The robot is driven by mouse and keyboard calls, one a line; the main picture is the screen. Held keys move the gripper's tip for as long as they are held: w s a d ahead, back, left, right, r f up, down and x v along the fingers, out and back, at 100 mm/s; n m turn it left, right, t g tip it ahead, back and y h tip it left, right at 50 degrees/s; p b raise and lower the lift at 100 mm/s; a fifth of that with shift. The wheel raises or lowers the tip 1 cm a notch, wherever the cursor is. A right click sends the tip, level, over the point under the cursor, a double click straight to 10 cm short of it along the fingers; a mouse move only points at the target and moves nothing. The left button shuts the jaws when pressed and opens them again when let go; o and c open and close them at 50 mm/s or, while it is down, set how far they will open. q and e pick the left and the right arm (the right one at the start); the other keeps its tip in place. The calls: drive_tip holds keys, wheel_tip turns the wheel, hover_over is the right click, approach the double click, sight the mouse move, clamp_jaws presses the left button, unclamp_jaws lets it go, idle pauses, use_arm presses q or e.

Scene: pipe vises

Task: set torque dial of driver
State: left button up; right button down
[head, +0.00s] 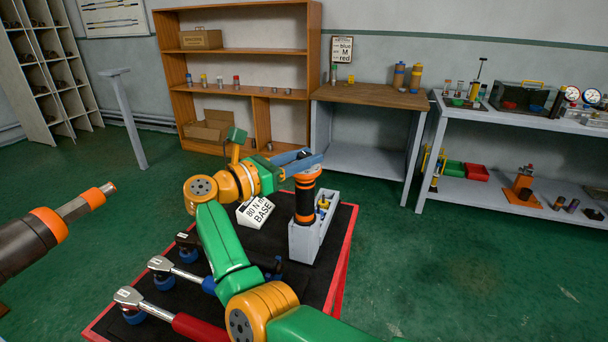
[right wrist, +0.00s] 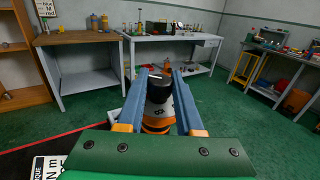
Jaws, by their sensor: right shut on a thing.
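A driver (head: 305,201) with a black grip and orange bands stands upright in a grey holder (head: 308,241) on the cart. My right gripper (head: 309,162) reaches over from the left, shut on the driver's top end with its blue fingers. In the right wrist view, the driver's black end (right wrist: 159,92) lies between the two blue fingers (right wrist: 159,78), with an orange and grey part below.
Torque wrenches (head: 165,266) lie on the cart's black mat (head: 325,215) in front of the sign. A large dark tool-like part with an orange ring (head: 49,224) enters from the left. A wooden shelf, a workbench (head: 374,95) and a grey rack stand behind. Green floor is clear at right.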

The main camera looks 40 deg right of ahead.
drive_tip(key=shift+m+g+b, duration=0.5)
drive_tip(key=shift+g+b, duration=0.15)
drive_tip(key=shift+g, duration=0.15)
drive_tip(key=c, duration=0.5)
unclamp_jaws()
drive_tip(key=shift+d, duration=0.1)
drive_tip(key=shift+c, duration=0.2)
drive_tip(key=shift+f, duration=0.1)
